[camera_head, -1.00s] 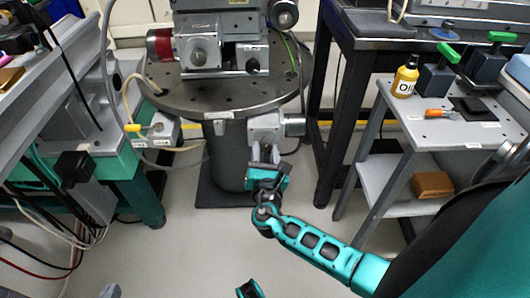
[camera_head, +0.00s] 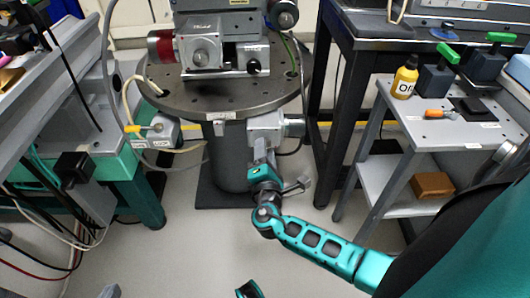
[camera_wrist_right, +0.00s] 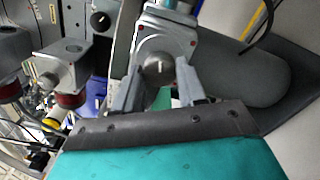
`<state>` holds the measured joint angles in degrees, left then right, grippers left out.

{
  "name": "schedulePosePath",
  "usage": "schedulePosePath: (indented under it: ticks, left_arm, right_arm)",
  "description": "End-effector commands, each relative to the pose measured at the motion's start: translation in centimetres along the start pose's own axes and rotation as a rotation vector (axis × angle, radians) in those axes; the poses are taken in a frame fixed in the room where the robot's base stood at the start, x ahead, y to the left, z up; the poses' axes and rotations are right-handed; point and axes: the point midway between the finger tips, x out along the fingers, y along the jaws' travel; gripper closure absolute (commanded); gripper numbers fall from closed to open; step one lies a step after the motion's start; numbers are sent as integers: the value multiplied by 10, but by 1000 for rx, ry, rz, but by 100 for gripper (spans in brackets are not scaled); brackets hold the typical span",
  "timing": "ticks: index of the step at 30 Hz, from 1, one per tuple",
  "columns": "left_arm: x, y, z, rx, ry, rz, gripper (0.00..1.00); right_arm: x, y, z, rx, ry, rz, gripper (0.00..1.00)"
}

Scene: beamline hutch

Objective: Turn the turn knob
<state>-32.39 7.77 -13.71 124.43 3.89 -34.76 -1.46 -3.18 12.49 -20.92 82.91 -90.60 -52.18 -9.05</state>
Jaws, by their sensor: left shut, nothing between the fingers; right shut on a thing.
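The turn knob (camera_wrist_right: 158,68) is a dark round knob with a light pointer line, on a grey housing in the right wrist view. In the head view this grey housing (camera_head: 265,129) sits under the round table, and the knob is hidden by my gripper. My right gripper (camera_head: 262,151) is up against the housing's near side. In the wrist view its fingers (camera_wrist_right: 160,92) lie on either side of the knob and are shut on it. Only a grey tip of my left gripper (camera_head: 110,291) shows at the bottom edge, shut and empty, far from the knob.
The round perforated table (camera_head: 190,98) stands above the housing on a dark column (camera_head: 228,158). A grey cart (camera_head: 440,130) with an oil bottle (camera_head: 405,77) is to the right. A bench (camera_head: 85,165) with cables is at left. Floor in front is clear.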

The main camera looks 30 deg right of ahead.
Motion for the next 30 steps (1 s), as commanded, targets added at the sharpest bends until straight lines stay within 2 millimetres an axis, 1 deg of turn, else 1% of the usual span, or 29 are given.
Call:
schedulePosePath:
  ticks: [3,9,23,24,30]
  left_arm:
    - [0,0,0,0,0,0,100]
    - [0,0,0,-1,0,0,100]
    - [0,0,1,-1,-2,-1,100]
    - [0,0,1,-1,-2,-1,100]
    - [-1,0,2,-2,-4,-1,100]
  right_arm:
    - [2,1,1,49,-3,3,90]
    - [2,1,1,94,-3,3,90]
    - [2,1,1,105,-3,3,90]
    - [2,1,1,105,-3,3,58]
    - [1,1,1,104,-2,2,39]
